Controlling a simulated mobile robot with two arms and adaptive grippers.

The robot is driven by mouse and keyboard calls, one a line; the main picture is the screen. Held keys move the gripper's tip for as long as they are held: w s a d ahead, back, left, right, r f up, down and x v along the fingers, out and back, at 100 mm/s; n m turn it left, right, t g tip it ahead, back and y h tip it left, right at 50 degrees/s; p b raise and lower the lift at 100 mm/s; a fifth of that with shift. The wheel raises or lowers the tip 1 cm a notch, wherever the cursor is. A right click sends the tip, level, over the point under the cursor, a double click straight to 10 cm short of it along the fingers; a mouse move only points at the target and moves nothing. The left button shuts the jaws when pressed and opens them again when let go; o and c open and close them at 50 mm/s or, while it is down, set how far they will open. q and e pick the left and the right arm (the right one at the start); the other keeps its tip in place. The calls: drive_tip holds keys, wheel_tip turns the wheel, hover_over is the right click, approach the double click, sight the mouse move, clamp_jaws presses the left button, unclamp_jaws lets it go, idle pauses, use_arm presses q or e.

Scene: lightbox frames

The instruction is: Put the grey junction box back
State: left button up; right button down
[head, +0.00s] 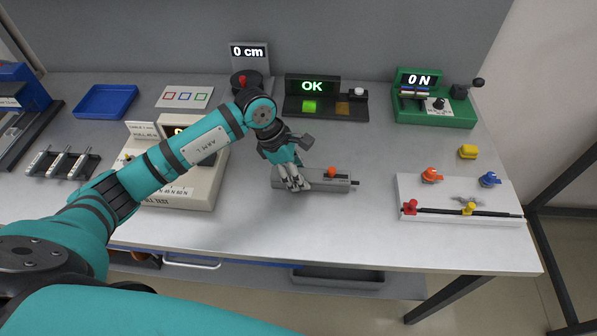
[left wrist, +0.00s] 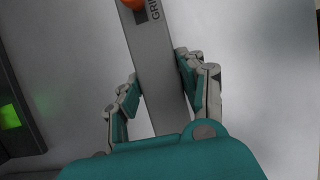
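A long grey box (head: 330,184) with an orange knob lies at the middle of the table; I cannot tell for sure that it is the junction box. In the left wrist view the grey box (left wrist: 153,60) runs between my fingers and shows part of a label. My left gripper (head: 295,184) is at its left end in the head view. In the left wrist view the fingers of this gripper (left wrist: 161,82) press against both long sides. I cannot tell whether the box is slightly raised. My right gripper is not in view.
A beige tester (head: 195,190) stands left of my left gripper. A black panel reading OK (head: 290,88) and a green force unit (head: 434,112) stand behind. A white board (head: 415,190) with coloured knobs lies right. The front middle of the table is clear.

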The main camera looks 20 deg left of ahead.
use_arm(q)
drive_tip(key=o, duration=0.5)
drive_tip(key=shift+c, duration=0.2)
drive_tip(key=shift+r, duration=0.15)
drive_tip(key=shift+a+r, duration=0.15)
drive_tip(key=shift+r, duration=0.1)
drive_tip(key=b+v, duration=0.2)
drive_tip(key=v, duration=0.9)
drive_tip(key=shift+r, duration=0.2)
drive_tip(key=shift+s+a, duration=0.1)
